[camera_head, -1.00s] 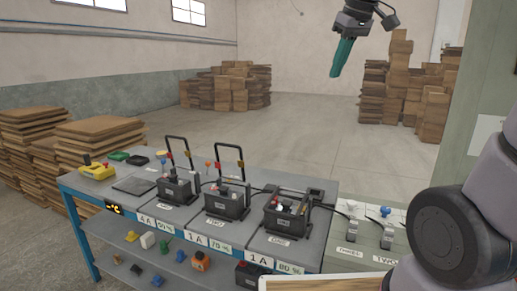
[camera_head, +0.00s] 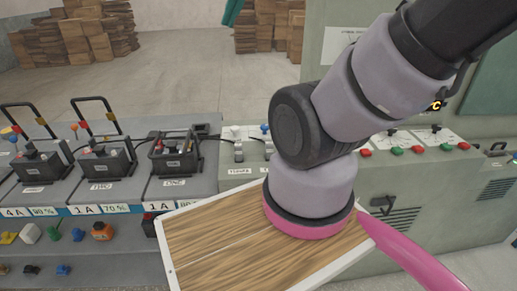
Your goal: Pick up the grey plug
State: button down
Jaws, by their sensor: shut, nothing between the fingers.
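A pale grey plug-like piece (camera_head: 237,133) stands on the green-grey console, left of a blue one (camera_head: 265,129). I cannot tell for sure whether it is the grey plug. A whitish piece (camera_head: 30,233) lies on the lower shelf among small coloured pieces.
Several black batteries (camera_head: 174,158) stand in a row on the workbench. My arm crosses the right half and hides part of the console (camera_head: 425,190). A wooden board with a white rim (camera_head: 173,262) is below my arm. Boxes are stacked at the back (camera_head: 85,40).

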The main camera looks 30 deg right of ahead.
aim_at(269, 144)
jog(key=k+j+z, duration=0.2)
jog(key=j, duration=0.25)
jog(key=j+z, duration=0.2)
jog(key=j, duration=0.2)
jog(key=k+j+z, duration=0.2)
jog(key=j, duration=0.2)
jog(key=k+j+z, duration=0.2)
jog(key=k+j, duration=0.05)
jog(key=j, duration=0.1)
